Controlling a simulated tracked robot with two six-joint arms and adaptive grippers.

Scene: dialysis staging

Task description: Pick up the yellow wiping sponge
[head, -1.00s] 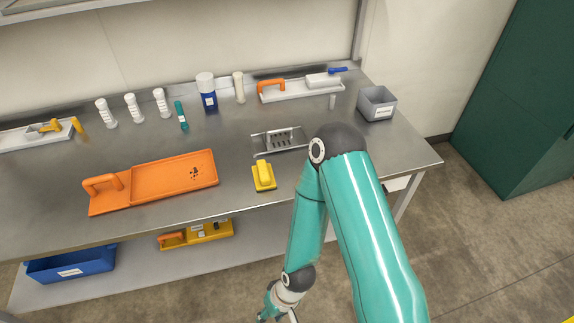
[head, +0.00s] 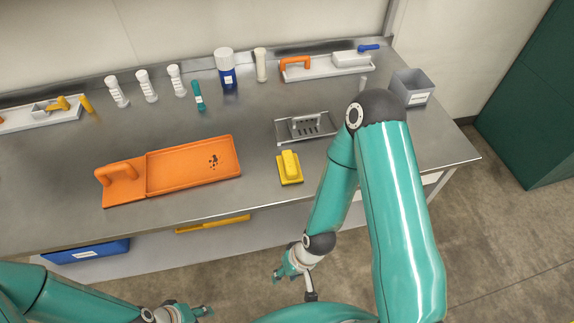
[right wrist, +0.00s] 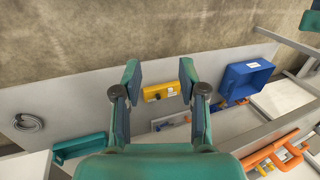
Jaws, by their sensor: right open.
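The yellow wiping sponge (head: 289,168) is a small block with a raised yellow grip on top. It lies on the steel table near its front edge, right of the orange tray, in the head view. My right gripper (head: 284,270) is below and in front of the table edge, apart from the sponge. In the right wrist view its fingers (right wrist: 160,72) are spread with nothing between them. I cannot make out the sponge in that view. My left gripper (head: 203,310) is low at the bottom edge, in front of the table; its jaw opening is unclear.
The orange tray (head: 190,178) with dark specks lies left of the sponge. A metal rack (head: 284,130) stands just behind it. Bottles and white trays line the back; a grey bin (head: 412,94) is at right. A blue bin (head: 90,254) and yellow tray (right wrist: 160,91) are on the lower shelf.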

